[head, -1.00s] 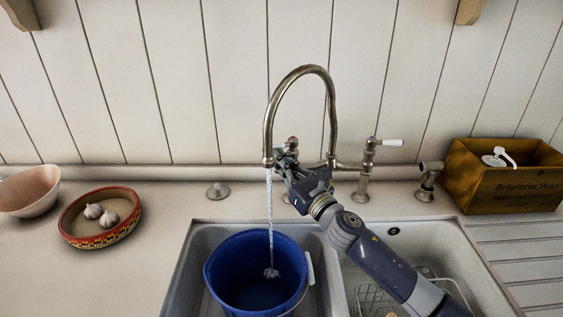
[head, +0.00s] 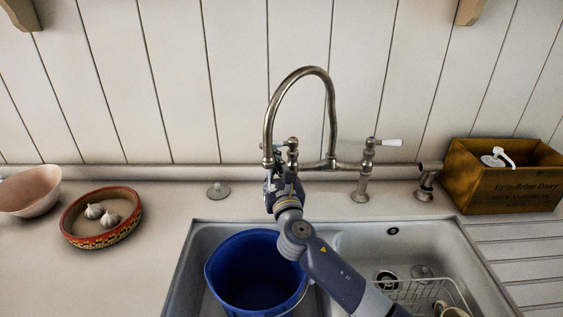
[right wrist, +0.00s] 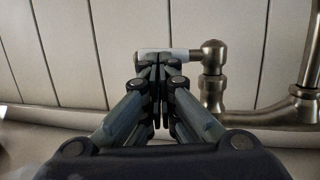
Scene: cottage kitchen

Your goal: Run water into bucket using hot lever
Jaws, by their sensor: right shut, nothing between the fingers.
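The blue bucket (head: 255,290) stands in the left sink basin; my right arm covers part of its right side. The arched metal tap (head: 302,70) has its spout end above the bucket, and no stream shows below it. The left lever (head: 292,148) is partly hidden behind my gripper. In the right wrist view a lever with a white handle (right wrist: 182,56) points left from its metal stem. My right gripper (head: 270,183) is shut and empty, close below the spout end; in the right wrist view its fingertips (right wrist: 158,72) overlap the handle, and touching is unclear. My left gripper is not in view.
The right lever (head: 388,142) has a white handle. A wooden box (head: 508,190) stands at the right by the ribbed drainer. A wire rack (head: 425,292) sits in the right basin. A garlic bowl (head: 75,238) and a pink bowl (head: 30,205) stand at the left.

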